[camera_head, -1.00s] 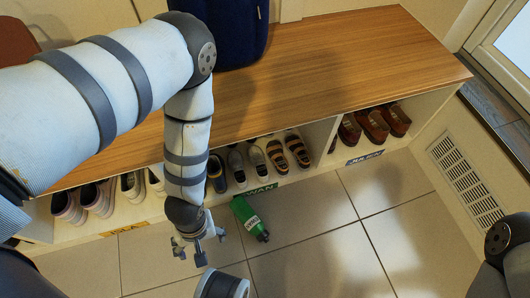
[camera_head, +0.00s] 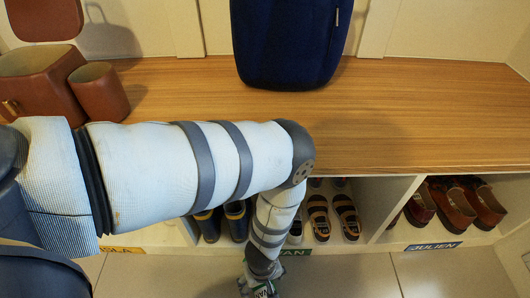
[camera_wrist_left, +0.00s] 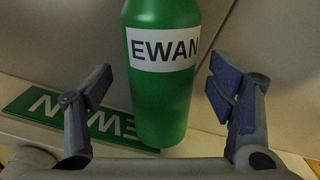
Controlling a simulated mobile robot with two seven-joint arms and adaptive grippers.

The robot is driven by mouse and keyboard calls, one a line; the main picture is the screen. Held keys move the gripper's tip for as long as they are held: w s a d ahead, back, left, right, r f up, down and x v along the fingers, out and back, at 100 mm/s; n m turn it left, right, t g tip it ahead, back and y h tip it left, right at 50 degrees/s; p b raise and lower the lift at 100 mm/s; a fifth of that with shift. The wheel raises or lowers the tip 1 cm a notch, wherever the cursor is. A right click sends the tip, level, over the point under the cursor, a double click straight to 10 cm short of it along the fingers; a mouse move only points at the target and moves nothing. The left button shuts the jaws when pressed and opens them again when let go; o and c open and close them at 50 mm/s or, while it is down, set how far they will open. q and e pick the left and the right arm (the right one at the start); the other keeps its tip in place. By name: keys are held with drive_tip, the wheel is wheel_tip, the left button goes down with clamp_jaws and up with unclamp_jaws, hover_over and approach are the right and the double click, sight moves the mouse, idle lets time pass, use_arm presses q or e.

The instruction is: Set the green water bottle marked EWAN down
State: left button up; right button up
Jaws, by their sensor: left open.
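The green water bottle (camera_wrist_left: 160,105) fills the middle of the left wrist view, its white EWAN label facing the camera and its top cut off by the picture edge. My left gripper (camera_wrist_left: 163,82) is open, with one finger on each side of the bottle and a visible gap on both sides. Whether the bottle stands or lies is not clear now. My right gripper is out of view.
A green EWAN nameplate (camera_wrist_left: 75,116) is close by the bottle. Cubbies with sandals (camera_head: 318,217) and brown shoes (camera_head: 468,205) are under the wooden bench top (camera_head: 420,120). A navy bag (camera_head: 290,45) and brown bags (camera_head: 45,90) stand on top. Tiled floor (camera_head: 450,272) is clear at right.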

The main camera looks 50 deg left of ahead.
use_arm(q)
drive_tip(key=shift+f, duration=0.75)
drive_tip(key=shift+r, duration=0.15)
drive_tip(key=c, duration=1.7)
